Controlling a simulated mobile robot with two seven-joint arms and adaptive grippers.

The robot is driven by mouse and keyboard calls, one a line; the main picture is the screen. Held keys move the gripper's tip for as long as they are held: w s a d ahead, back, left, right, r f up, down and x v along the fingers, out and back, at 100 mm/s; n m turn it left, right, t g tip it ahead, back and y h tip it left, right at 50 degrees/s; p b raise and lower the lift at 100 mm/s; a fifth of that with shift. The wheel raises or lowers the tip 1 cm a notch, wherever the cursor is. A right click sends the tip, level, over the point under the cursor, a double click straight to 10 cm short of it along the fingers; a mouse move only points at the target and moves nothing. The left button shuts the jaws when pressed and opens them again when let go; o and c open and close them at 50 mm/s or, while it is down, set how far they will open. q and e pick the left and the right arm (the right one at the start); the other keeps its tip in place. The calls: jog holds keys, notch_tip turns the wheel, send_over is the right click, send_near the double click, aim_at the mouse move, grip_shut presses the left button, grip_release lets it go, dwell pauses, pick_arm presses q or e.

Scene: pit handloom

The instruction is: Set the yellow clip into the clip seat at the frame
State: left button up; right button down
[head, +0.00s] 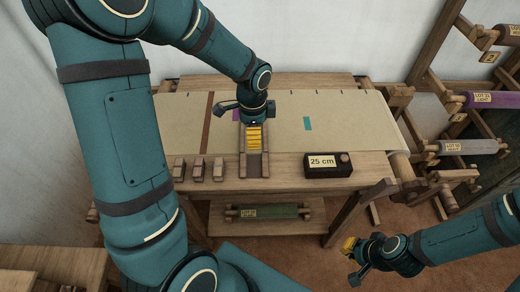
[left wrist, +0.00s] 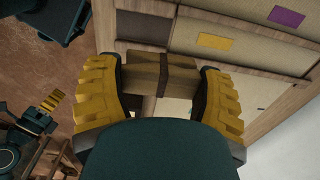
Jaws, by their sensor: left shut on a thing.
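My left gripper (head: 254,138) reaches down over the near middle of the loom frame. In the left wrist view its ridged yellow fingers are shut on a block, apparently the yellow clip (left wrist: 146,72), which looks dull yellow-brown with a dark band across it. The clip is hidden in the head view. Below the gripper is a dark slot between two wooden rails, apparently the clip seat (head: 254,166); I cannot tell whether the clip touches it. My right gripper (head: 352,247) is at the lower right, away from the table; its finger gap is not clear.
Several small brown blocks (head: 199,169) stand left of the slot. A black "25 cm" display box (head: 328,165) stands to its right. Pale cloth (head: 350,115) with a teal patch lies behind. A rack with labelled rolls (head: 470,147) stands at the right.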

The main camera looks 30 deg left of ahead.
pick_arm(q)
jog(key=b, duration=0.1)
send_over(254, 159)
notch_tip(254, 159, down, 5)
jog(key=shift+f, duration=0.1)
jog(key=shift+f+b, duration=0.75)
jog(key=shift+f, duration=1.55)
jog(key=shift+f, duration=0.1)
jog(key=o, duration=1)
